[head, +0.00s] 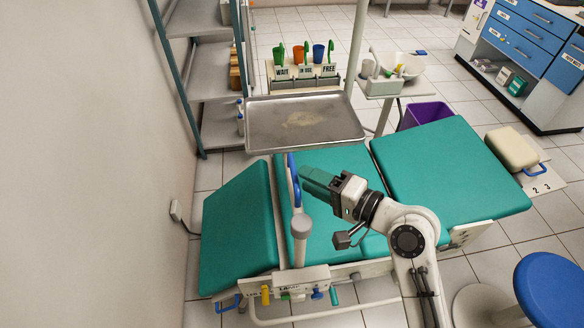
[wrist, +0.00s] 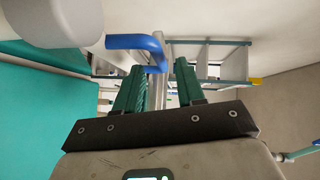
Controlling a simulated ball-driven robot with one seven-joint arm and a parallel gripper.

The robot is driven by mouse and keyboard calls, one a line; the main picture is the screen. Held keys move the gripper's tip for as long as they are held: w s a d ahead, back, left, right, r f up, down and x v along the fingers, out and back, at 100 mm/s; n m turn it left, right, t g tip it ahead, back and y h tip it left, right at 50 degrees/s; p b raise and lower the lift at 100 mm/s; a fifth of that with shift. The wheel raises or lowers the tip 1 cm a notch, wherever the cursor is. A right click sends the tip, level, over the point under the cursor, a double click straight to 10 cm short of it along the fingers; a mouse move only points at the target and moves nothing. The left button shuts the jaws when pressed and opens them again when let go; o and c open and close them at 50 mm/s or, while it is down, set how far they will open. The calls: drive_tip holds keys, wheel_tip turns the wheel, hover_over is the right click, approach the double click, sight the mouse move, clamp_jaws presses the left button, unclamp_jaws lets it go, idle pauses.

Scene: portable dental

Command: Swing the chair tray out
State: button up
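The chair tray (head: 268,138) is a grey metal tray with a brownish stain, above the far side of the green chair (head: 240,215). A pale post (head: 300,250) with a rounded top stands at the chair's near side, and a blue handle (head: 293,178) rises above it towards the tray. My gripper (head: 304,176) points left, with its green fingers just right of the handle. In the wrist view, my gripper (wrist: 160,70) is open, and the bent end of the blue handle (wrist: 130,41) shows between the fingertips. I cannot tell whether they touch.
A wall and shelves (head: 210,95) are at the left. Labelled holders with coloured cups (head: 298,54) stand behind the tray. A bowl stand (head: 382,88), a purple bin (head: 425,114) and a blue-drawer cabinet (head: 530,40) are to the right. A blue stool (head: 552,285) is near right.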

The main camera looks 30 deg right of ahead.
sight(294, 171)
drive_tip(key=shift+x, duration=2.5)
drive_tip(key=shift+c, duration=0.4)
clamp_jaws()
drive_tip(key=shift+f, duration=0.1)
